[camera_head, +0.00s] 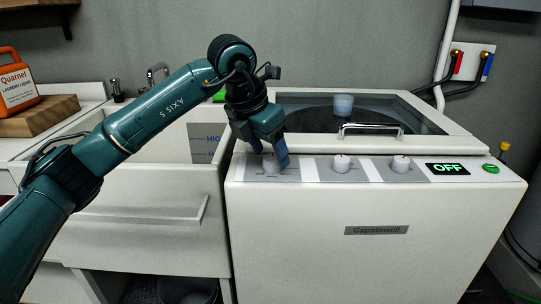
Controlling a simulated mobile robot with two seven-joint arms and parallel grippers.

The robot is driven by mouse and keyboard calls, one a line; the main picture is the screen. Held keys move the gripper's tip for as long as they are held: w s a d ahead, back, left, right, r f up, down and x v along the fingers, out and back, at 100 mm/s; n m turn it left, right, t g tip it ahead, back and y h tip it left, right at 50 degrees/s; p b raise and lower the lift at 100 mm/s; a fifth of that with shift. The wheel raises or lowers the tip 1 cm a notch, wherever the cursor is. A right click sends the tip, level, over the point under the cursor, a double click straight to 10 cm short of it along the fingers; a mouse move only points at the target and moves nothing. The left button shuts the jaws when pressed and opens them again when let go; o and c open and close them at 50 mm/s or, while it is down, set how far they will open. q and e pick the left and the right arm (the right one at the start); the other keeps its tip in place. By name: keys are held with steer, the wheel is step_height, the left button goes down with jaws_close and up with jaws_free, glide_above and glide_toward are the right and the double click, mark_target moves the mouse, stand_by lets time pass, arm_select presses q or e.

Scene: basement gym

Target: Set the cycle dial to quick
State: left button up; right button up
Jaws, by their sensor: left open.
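A white washing machine (330,235) stands at centre right, with three white dials along its sloped front panel. The left dial (270,165) is partly hidden by my left gripper (268,153). The middle dial (341,163) and the right dial (401,164) are in clear view. The print by the dials is too small to read, so I cannot tell which is the cycle dial or its setting. My left gripper is open and points down at the left dial; I cannot tell whether its fingers touch it. My right gripper is not in view.
A display (447,169) reads OFF, beside a green button (490,169). The glass lid (310,103) with a metal handle (372,130) is behind the dials, and a cup (343,104) shows there. A sink cabinet (150,217) adjoins on the left. An orange detergent jug (15,85) stands far left.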

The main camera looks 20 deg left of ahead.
arm_select(q)
steer(key=shift+x, duration=0.9)
steer(key=shift+r, duration=0.1)
steer(key=shift+c, duration=0.3)
steer(key=c, duration=0.9)
